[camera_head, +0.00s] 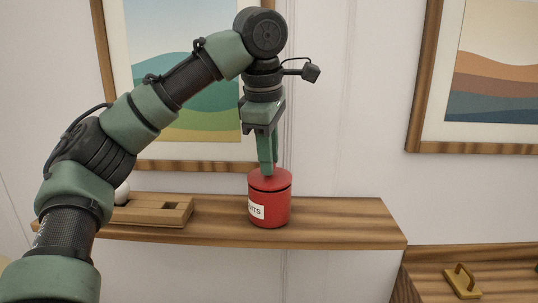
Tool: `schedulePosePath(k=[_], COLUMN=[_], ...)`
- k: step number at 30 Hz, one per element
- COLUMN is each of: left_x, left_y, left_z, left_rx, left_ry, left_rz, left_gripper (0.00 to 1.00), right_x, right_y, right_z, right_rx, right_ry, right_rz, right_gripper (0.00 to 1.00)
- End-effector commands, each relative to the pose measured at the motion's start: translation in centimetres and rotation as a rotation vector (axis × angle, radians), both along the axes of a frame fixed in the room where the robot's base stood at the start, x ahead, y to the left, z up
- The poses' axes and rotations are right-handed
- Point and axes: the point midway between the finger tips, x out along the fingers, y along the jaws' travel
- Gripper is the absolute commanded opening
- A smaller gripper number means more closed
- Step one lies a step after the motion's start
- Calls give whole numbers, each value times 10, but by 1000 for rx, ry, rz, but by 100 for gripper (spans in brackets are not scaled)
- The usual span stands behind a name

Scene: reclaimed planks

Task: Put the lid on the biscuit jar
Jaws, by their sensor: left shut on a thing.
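The red biscuit jar (276,213) stands upright on a wooden shelf (345,230), with a white label partly visible at its left. The red lid (270,182) is at the jar's mouth, in line with it. A thin dark seam shows between them; I cannot tell if the lid is fully seated. My left gripper (267,170) points straight down from above and is shut on the lid at its top middle. The fingertips hide the part they grip. My right gripper is not in view.
A wooden block with recesses (165,213) lies left of the jar, with a white rounded thing (122,193) by it, partly behind my arm. The shelf right of the jar is clear. A lower wooden surface at right bears a handled wooden piece (462,283). Framed pictures hang behind.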

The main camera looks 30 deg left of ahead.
Motion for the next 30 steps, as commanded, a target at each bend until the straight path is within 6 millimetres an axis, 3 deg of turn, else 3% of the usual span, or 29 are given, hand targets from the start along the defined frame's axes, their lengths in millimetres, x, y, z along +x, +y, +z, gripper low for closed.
schedulePosePath(k=[30], left_x=[0], left_y=[0], left_z=[0], left_rx=[0], left_ry=[0], left_rz=[1], left_gripper=[0], right_x=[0], right_y=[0], right_z=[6], right_rx=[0], right_ry=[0], right_rz=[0], right_gripper=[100])
